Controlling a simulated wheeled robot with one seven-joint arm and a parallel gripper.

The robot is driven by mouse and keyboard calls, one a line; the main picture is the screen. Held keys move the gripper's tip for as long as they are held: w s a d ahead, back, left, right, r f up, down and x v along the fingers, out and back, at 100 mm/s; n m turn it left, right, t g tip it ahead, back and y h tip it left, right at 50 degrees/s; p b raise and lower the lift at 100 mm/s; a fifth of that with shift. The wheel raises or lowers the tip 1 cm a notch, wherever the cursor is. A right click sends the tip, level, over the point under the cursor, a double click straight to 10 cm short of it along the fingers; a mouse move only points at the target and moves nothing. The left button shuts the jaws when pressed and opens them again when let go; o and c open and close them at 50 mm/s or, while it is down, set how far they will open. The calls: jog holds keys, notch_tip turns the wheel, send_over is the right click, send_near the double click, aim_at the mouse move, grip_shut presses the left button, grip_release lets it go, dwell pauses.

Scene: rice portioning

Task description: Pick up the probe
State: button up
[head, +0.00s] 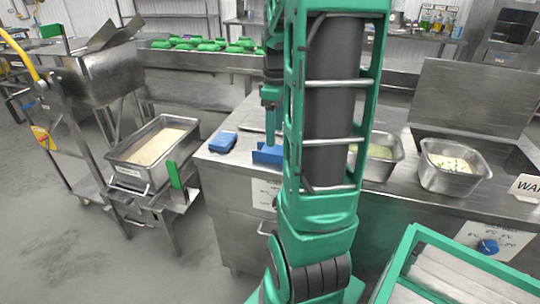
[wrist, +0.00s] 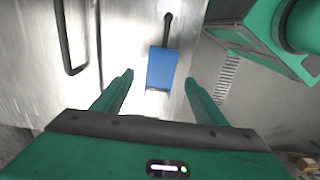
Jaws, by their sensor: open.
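In the wrist view a blue block (wrist: 162,68) with a thin black rod (wrist: 168,28) at its far end lies ahead of my gripper (wrist: 158,80). This looks like the probe or its holder; I cannot tell which. My gripper is open and empty, with the block seen between its fingers and apart from them. In the head view a blue piece (head: 267,154) sits near the counter's left end, partly hidden by my arm. My gripper there is mostly hidden behind the arm, above that piece.
A flat blue object (head: 222,141) lies on the steel counter (head: 215,155). A deep pan of rice (head: 122,172) stands on a cart at left. Two steel pans (head: 383,168) (head: 447,181) sit on the counter at right. A black handle (wrist: 66,50) shows at left in the wrist view.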

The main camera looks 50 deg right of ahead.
aim_at(273, 149)
jog(key=shift+w+a+f, duration=0.1)
jog(key=shift+f, duration=1.8)
jog(key=shift+w+a+f, duration=0.1)
jog(key=shift+f, duration=1.8)
jog(key=c, duration=1.1)
